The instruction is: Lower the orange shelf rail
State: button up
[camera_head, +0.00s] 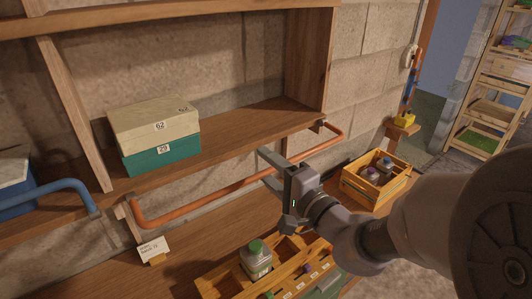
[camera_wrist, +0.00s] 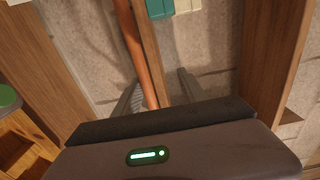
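The orange shelf rail (camera_head: 205,194) is a long bar that runs along the front of the wooden shelf, with bent ends at the shelf edge. In the wrist view the orange rail (camera_wrist: 143,50) runs down the picture into the space between my fingers. My gripper (camera_head: 263,166) is at the rail, right of its middle, with its two fingers apart. In the wrist view my gripper (camera_wrist: 158,90) has one finger on each side of the rail, nearer the left one. I cannot tell whether either finger touches it.
The shelf (camera_head: 240,127) holds a cream box (camera_head: 150,118) on a teal box (camera_head: 160,154). A blue rail (camera_head: 60,190) is at the left. Below are a crate with a green-capped bottle (camera_head: 257,262), a label card (camera_head: 152,248) and a yellow crate (camera_head: 365,186).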

jog(key=shift+s, duration=0.1)
jog(key=s+d+r+b, duration=0.3)
jog(key=s+d+b, duration=0.2)
jog(key=s, duration=0.2)
jog(key=shift+s+b, duration=0.2)
jog(key=shift+b, duration=0.1)
